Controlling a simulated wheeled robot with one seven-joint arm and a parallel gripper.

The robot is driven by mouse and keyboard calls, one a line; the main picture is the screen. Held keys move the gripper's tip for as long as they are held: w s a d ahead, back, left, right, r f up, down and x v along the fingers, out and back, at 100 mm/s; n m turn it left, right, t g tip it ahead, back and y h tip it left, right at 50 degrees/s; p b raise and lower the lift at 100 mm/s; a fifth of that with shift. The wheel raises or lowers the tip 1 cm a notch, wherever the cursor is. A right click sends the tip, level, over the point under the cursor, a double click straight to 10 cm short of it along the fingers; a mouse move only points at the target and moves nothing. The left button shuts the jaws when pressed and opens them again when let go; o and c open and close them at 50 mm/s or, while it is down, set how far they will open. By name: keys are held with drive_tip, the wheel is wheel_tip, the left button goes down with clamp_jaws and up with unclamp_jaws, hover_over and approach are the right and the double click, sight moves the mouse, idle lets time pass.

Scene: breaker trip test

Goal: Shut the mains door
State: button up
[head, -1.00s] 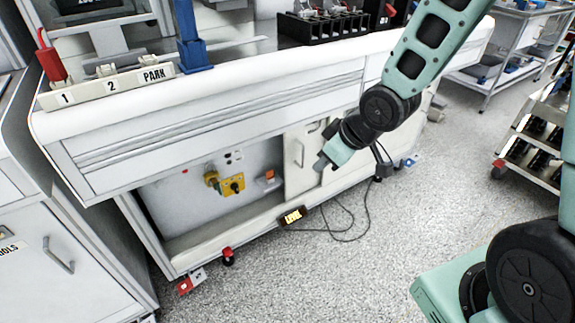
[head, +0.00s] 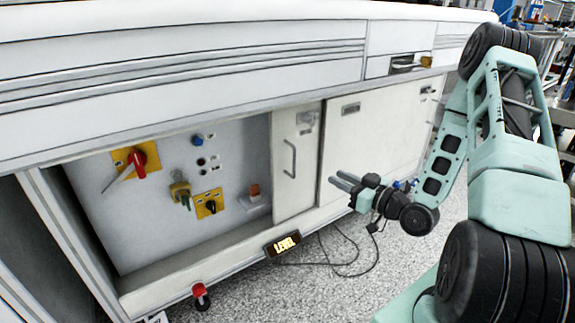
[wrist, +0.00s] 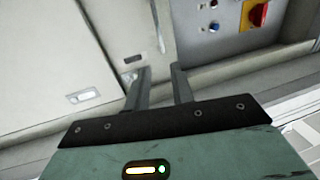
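The white door with an upright bar handle (head: 290,158) stands at the right side of an open cabinet bay, leaving the switch panel (head: 112,206) uncovered. I take it as the mains door; no readable label confirms this. Its handle also shows at the top of the wrist view (wrist: 158,25). My gripper (head: 335,180) is right of the handle, in front of the neighbouring white panel (head: 375,130). Its two fingers are apart and empty in the wrist view (wrist: 160,70). They appear clear of the handle.
The bay holds a red rotary switch on yellow (head: 138,160), a smaller yellow-backed switch (head: 209,204) and hanging keys (head: 181,192). Black cables (head: 345,262) lie on the floor below. A red-topped foot (head: 201,295) stands at the front.

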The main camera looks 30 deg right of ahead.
sight(295, 157)
drive_tip(key=b+x, duration=0.4)
drive_tip(key=x, duration=1.3)
drive_tip(key=shift+a, duration=0.1)
clamp_jaws()
